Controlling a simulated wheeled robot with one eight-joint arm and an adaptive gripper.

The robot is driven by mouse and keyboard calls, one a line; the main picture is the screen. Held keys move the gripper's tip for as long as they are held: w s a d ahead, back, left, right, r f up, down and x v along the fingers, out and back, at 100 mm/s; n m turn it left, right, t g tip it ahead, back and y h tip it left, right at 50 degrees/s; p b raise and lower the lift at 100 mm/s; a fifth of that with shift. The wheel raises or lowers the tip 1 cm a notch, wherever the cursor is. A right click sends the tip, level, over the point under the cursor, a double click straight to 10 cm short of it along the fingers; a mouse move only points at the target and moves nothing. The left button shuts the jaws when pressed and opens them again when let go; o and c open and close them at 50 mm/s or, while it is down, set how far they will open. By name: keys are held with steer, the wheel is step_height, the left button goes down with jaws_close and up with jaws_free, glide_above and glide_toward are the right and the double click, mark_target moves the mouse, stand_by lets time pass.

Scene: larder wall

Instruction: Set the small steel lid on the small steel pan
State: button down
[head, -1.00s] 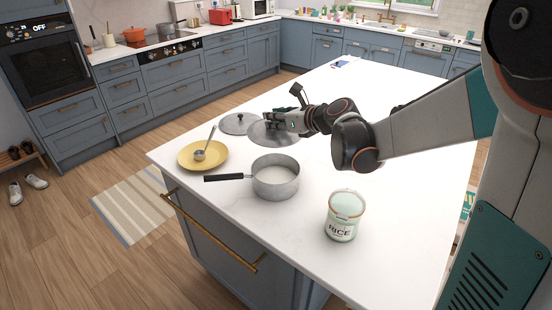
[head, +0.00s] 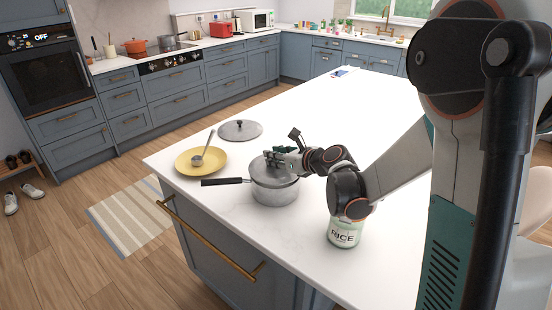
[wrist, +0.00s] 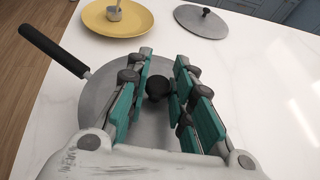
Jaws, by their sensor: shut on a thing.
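My gripper (head: 284,160) is shut on the black knob of the small steel lid (head: 268,171). The lid is over the small steel pan (head: 274,193), covering its opening. I cannot tell whether it rests fully on the rim. In the wrist view the knob shows between my gripper's fingers (wrist: 160,86), with the grey lid (wrist: 100,92) below. The pan's black handle (head: 222,182) points left; it also shows in the wrist view (wrist: 55,50). The inside of the pan is hidden.
Another steel lid (head: 240,130) lies on the white worktop (head: 330,110) behind the pan. A yellow plate (head: 190,167) with a small metal ladle (head: 202,155) is at the left. A rice tin (head: 344,235) stands to the right, partly behind my arm.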

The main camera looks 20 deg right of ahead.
steer(key=shift+f+b, duration=0.4)
steer(key=shift+f, duration=0.05)
steer(key=shift+f, duration=0.15)
steer(key=c, duration=1.4)
jaws_free()
steer(key=shift+r+p, duration=0.4)
steer(key=shift+r, duration=0.2)
steer(key=p+v, duration=0.3)
steer(key=v, duration=0.9)
steer(key=shift+r, duration=0.1)
